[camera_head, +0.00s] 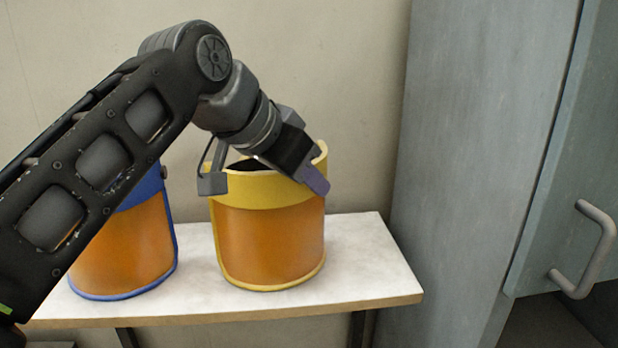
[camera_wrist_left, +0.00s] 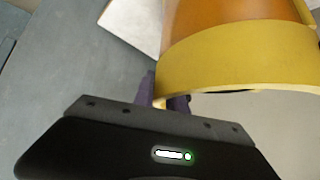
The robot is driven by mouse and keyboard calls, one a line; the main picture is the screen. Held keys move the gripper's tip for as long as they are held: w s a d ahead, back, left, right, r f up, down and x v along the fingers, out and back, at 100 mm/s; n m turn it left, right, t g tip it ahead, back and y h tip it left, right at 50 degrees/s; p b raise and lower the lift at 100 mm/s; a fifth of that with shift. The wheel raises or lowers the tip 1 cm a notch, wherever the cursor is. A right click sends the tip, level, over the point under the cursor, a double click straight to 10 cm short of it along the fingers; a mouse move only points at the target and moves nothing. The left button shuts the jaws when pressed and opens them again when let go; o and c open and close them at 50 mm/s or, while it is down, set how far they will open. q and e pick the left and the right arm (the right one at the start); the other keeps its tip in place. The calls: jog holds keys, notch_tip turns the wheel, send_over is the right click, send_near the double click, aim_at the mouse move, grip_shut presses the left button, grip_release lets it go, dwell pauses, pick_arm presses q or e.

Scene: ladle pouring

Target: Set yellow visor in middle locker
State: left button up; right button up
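The yellow visor (camera_head: 268,240), with a yellow headband and an orange shield, stands upright on a small white-topped table. My left gripper (camera_head: 312,178) is at the right side of its headband, with a purple-padded finger outside the rim. In the left wrist view, the gripper's fingers (camera_wrist_left: 164,96) sit closely on both sides of the edge of the yellow visor's band (camera_wrist_left: 240,60) and appear shut on it. The visor looks still on the table. A grey locker (camera_head: 480,130) stands at the right; which compartment is the middle one cannot be told. My right gripper is not in view.
A blue visor (camera_head: 125,250) stands on the table (camera_head: 375,260) to the left, partly behind my left arm. The grey locker door (camera_head: 570,180) with a bar handle (camera_head: 603,250) is at the far right. A dark opening shows below it.

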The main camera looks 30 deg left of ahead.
pick_arm(q)
jog(key=o, duration=0.3)
jog(key=shift+r, duration=0.15)
jog(key=v, duration=0.4)
jog(key=shift+s+r, duration=0.15)
jog(key=shift+r, duration=0.05)
jog(key=p+v, duration=0.7)
jog(key=shift+s, duration=0.2)
jog(key=shift+o, duration=0.2)
